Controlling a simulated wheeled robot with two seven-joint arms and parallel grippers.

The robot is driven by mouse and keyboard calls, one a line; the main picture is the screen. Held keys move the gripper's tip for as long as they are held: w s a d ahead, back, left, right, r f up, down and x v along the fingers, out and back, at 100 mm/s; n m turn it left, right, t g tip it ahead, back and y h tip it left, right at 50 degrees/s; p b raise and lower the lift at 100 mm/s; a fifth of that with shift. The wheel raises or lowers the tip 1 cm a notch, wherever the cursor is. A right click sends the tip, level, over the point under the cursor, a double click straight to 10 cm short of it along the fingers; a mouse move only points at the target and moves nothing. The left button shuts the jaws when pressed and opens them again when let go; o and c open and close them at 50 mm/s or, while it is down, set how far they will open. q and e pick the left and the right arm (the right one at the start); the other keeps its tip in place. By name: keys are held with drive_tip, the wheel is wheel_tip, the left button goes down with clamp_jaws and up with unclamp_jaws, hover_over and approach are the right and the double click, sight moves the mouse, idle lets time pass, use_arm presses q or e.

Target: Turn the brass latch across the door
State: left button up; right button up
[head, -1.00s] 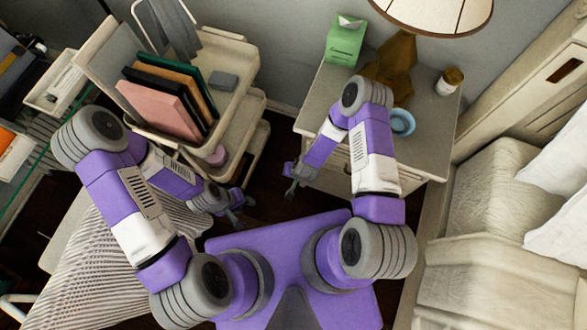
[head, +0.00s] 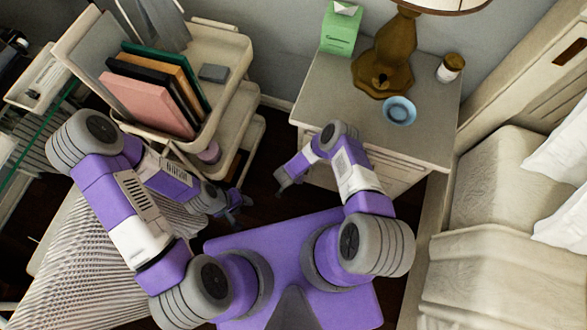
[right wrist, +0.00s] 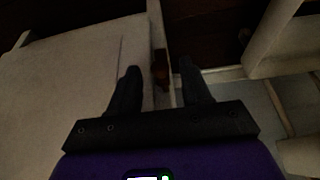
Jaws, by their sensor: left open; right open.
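A small dark brownish piece, likely the brass latch (right wrist: 160,69), shows in the right wrist view on a narrow upright edge beside a pale panel (right wrist: 70,75), which may be the door. My right gripper (right wrist: 160,85) is open, one finger on each side of that piece as seen in this view. I cannot tell whether they touch. In the head view my right gripper (head: 282,181) is low at the left front of the pale nightstand (head: 330,95); the latch is not visible there. My left gripper (head: 240,204) is open and empty above the dark floor, left of it.
A lamp (head: 388,55), a green carton (head: 340,30), a blue dish (head: 399,110) and a jar (head: 450,68) stand on the nightstand. A cart (head: 215,50) with books (head: 150,100) is at left. The bed (head: 495,190) is at right.

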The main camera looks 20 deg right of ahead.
drive_tip(key=shift+f, duration=0.2)
drive_tip(key=shift+c, duration=0.2)
clamp_jaws()
drive_tip(key=shift+w, duration=0.1)
drive_tip(key=shift+w+a+f+n+g+h+b, duration=0.1)
drive_tip(key=shift+a+n+g+h+b, duration=0.1)
drive_tip(key=shift+g+h+b, duration=0.5)
drive_tip(key=shift+w+a+f+n+g+h+b, duration=0.1)
drive_tip(key=shift+a+n+g+h+b, duration=0.2)
drive_tip(key=shift+h, duration=0.65)
drive_tip(key=shift+w+n+g+h+b, duration=0.1)
drive_tip(key=shift+g+h+b, duration=0.5)
drive_tip(key=shift+h, duration=0.55)
